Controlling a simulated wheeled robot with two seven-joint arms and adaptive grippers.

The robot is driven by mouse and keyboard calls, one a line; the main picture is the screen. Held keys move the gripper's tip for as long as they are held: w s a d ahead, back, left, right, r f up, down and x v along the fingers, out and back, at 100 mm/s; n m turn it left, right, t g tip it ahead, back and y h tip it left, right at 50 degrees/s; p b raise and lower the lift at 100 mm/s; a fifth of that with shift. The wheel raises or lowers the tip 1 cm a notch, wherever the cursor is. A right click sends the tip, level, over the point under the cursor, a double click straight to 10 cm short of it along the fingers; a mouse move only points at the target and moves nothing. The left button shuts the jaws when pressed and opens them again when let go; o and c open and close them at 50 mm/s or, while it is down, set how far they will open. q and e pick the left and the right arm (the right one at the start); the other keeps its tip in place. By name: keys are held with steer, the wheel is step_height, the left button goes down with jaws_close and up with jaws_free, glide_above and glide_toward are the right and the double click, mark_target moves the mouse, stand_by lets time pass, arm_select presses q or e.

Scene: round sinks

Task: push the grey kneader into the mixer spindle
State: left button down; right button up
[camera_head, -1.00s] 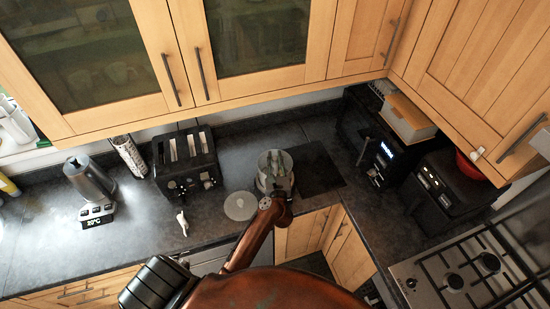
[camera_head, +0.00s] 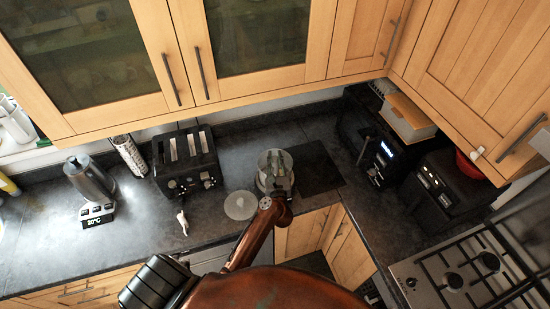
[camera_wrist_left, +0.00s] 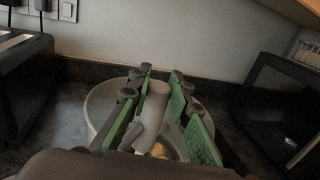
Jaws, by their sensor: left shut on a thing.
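The grey kneader (camera_wrist_left: 154,108) is between the green-padded fingers of my left gripper (camera_wrist_left: 162,76), which is shut on it. The kneader looks tilted in the left wrist view. My left gripper (camera_head: 275,172) is at the clear mixer bowl (camera_head: 263,160) in the head view, with its fingers over or inside the bowl. The bowl's rim (camera_wrist_left: 95,100) surrounds the fingers in the wrist view. A small yellowish part shows low in the bowl; I cannot tell if it is the spindle. Whether the kneader touches the spindle is hidden. My right gripper is out of view.
A round translucent lid (camera_head: 240,205) lies left of the bowl. A black toaster (camera_head: 187,165) stands behind it, with a small white item (camera_head: 182,222) in front. A dark board (camera_head: 318,168) lies right of the bowl. Wall cabinets (camera_head: 240,60) overhang the counter.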

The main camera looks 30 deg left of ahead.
mark_target(275, 163)
arm_select(q)
steer(key=shift+f+b, duration=0.55)
steer(key=shift+f, duration=0.2)
steer(key=c, duration=1.7)
jaws_free()
steer(key=shift+s, duration=0.1)
steer(key=v, duration=0.6)
steer(key=shift+s+d+f, duration=0.1)
steer(key=shift+s+d, duration=0.45)
steer(key=shift+s, duration=0.1)
